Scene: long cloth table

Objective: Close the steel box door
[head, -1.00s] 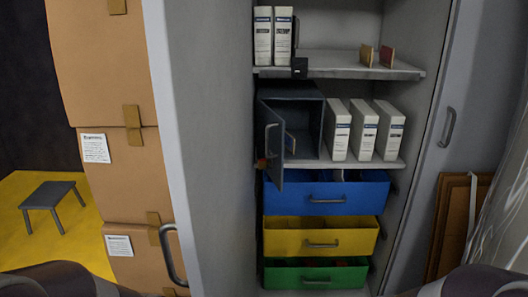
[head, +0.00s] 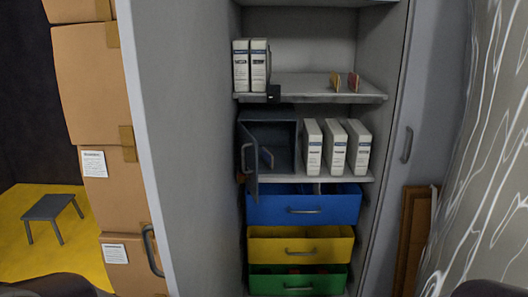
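The steel box (head: 275,135) is a dark grey box on the middle shelf of the open cabinet, at its left end. Its door (head: 249,158) is hinged at the left and stands open, swung out toward me, with a grey bar handle (head: 246,158) on it. A small upright item shows inside the box, too dim to name. Only dark rounded parts of my arms show at the bottom corners. Neither gripper is in view.
White binders (head: 335,147) stand right of the box. Blue (head: 300,207), yellow (head: 300,247) and green (head: 298,281) drawers sit below, partly open. The cabinet's left door (head: 185,150) stands open beside stacked cartons (head: 88,85). A low stool (head: 52,209) stands at far left.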

